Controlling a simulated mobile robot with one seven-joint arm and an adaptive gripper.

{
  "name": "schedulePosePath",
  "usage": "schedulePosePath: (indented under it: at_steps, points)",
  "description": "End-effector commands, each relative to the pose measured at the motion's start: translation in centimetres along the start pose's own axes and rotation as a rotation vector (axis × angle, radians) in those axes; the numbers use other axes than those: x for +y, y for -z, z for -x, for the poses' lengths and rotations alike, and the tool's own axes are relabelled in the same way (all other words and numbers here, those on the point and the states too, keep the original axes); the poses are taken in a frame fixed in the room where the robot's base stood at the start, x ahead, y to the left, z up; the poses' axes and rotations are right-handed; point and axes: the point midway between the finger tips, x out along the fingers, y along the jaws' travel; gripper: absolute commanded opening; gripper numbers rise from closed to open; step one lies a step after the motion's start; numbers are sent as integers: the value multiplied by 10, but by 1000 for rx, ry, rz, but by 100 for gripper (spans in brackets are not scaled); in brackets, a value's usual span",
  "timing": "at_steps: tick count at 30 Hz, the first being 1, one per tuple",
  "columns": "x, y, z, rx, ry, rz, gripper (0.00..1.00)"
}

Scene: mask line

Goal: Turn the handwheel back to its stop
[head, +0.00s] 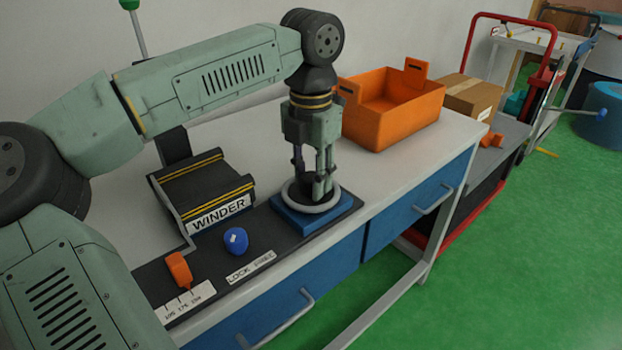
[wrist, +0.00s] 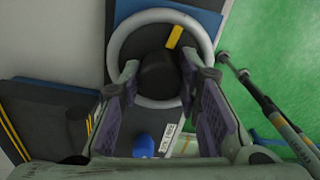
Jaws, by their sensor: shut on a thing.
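The handwheel has a light grey ring rim (head: 291,205) and sits on a blue base plate (head: 318,224) on the dark panel. In the wrist view its rim (wrist: 140,19) surrounds a dark round hub (wrist: 158,75). A yellow mark (wrist: 174,37) lies between hub and rim, at the upper right. My gripper (head: 322,192) points straight down over the wheel and is shut on it. In the wrist view my gripper (wrist: 166,78) has one finger on each side of the hub; the exact contact is partly hidden by the fingers.
A black winder block (head: 203,188), blue knob (head: 236,240) and orange lever (head: 178,268) share the panel to the left. An orange bin (head: 405,125) stands behind the wheel, with a cardboard box (head: 470,98) beyond. The bench top between wheel and bin is clear.

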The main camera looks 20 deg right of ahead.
Motion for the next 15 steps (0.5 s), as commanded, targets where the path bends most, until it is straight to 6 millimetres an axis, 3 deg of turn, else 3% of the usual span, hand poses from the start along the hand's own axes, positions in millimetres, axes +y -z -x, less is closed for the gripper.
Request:
schedulePosePath:
  at_steps: [15]
  points:
    - [0, 1, -1, 3, 2, 192, 3]
